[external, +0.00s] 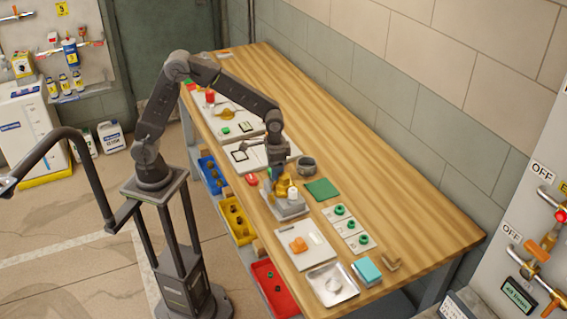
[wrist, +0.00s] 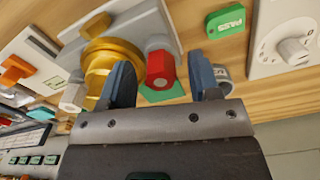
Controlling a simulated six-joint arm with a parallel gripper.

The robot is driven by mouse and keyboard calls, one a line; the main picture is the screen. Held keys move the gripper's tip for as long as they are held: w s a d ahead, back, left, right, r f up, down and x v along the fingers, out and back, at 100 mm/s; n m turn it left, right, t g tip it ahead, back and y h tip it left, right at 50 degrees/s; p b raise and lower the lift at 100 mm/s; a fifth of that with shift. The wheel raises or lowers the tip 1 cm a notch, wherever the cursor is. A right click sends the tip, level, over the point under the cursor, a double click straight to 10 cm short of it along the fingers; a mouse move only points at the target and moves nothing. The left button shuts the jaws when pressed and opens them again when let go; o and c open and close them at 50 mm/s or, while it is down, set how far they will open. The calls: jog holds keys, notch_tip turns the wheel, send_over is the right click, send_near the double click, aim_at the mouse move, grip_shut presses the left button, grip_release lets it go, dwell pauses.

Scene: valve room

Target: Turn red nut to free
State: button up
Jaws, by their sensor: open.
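The red nut (wrist: 160,66) sits on the side of a brass valve body (wrist: 104,58) in the wrist view. My gripper (wrist: 161,76) is open, with one blue-grey finger on each side of the nut. The left finger is close to the brass body, and the right finger has a visible gap from the nut. Contact cannot be told. In the external view my gripper (external: 277,168) is low over the brass valve (external: 285,187) on its grey block, and I cannot make out the nut there.
A green PASS tag (wrist: 225,21) and a white dial panel (wrist: 290,42) lie to the right in the wrist view. In the external view a dark cup (external: 307,164) and a green mat (external: 322,189) are near my gripper. The bench's wall side is clear.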

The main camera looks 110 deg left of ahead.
jog(key=m, duration=0.8)
jog(key=shift+m, duration=0.4)
jog(key=m, duration=0.3)
jog(key=shift+a, duration=0.1)
jog(key=m, duration=0.5)
notch_tip(320, 180, up, 14)
jog(key=s+d+n+t, duration=0.5)
jog(key=s+d+n, duration=0.5)
jog(key=s+d, duration=0.6)
jog(key=shift+s+d+f+t, duration=0.2)
jog(key=shift+s+d+t, duration=0.15)
jog(key=shift+s, duration=2)
